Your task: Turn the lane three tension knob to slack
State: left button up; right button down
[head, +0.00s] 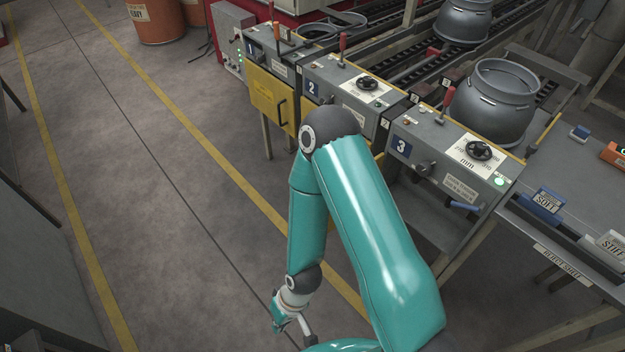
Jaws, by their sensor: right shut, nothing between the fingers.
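The lane three box (408,133), marked with a white 3 on blue, stands right of centre in the head view. A black handwheel (479,150) sits on its top over a white plate lettered mm. A small dark knob (424,168) is on its front face; its label and pointer are too small to read, so I cannot tell its setting. A blue handle (464,206) is lower right on the front. My right gripper (291,318) is low in the picture over the floor, shut and empty, well away from the box. My left gripper is not in view.
Lane two's box (318,69) and lane one's box (262,42) adjoin toward the upper left. A yellow panel (268,98) hangs under lane one. A grey cylinder (497,103) stands behind lane three. SOFT (546,201) and STIFF (610,245) blocks lie right. Floor at left is clear.

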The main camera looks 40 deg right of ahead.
aim_at(424, 168)
jog(key=u, duration=0.05)
jog(key=i, duration=3)
jog(key=z, duration=1.8)
jog(key=i, duration=0.15)
jog(key=z, duration=2.4)
jog(key=i, duration=0.55)
jog(key=u, duration=0.15)
